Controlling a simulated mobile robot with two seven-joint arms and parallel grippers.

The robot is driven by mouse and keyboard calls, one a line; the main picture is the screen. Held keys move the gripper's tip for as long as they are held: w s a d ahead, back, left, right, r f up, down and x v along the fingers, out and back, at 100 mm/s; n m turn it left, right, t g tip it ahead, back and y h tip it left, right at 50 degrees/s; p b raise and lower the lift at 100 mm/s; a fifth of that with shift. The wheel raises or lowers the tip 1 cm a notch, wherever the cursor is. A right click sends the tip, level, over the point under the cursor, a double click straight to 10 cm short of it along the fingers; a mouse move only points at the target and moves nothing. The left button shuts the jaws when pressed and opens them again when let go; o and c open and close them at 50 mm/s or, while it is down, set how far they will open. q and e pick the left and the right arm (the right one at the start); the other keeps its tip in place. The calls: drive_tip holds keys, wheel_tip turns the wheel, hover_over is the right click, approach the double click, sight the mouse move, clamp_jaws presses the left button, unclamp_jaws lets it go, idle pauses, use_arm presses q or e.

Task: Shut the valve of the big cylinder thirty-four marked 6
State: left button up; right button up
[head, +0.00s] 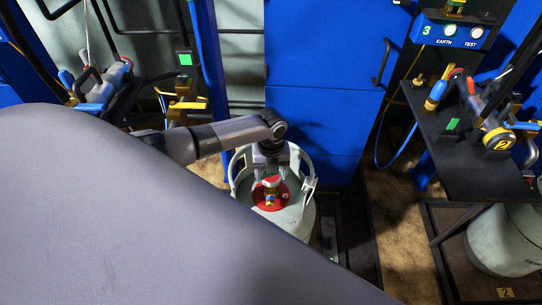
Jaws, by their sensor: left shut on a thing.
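The big cylinder (297,219) is pale grey-green and stands upright at the centre, with a guard collar around its top. Its brass and yellow valve (270,202) sits in the middle of a red disc (260,203) on the cylinder's top. My left gripper (271,179) points down from above, with its fingers closed around the top of the valve. The fingers and wrist hide the valve's upper part. The number 6 cannot be read clearly from here. My right gripper is not in view.
Blue cabinet panels (323,95) stand behind the cylinder. At right, a dark shelf (424,112) carries hoses and fittings, with another grey cylinder (503,245) marked 2 below. More valves and hoses (98,90) are at left. A large grey surface hides the lower left.

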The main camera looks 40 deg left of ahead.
use_arm(q)
drive_tip(key=shift+d+m, duration=0.1)
drive_tip(key=shift+m, duration=1.2)
drive_tip(key=shift+s, duration=0.1)
drive_tip(key=o, duration=1)
drive_tip(key=shift+o, duration=0.2)
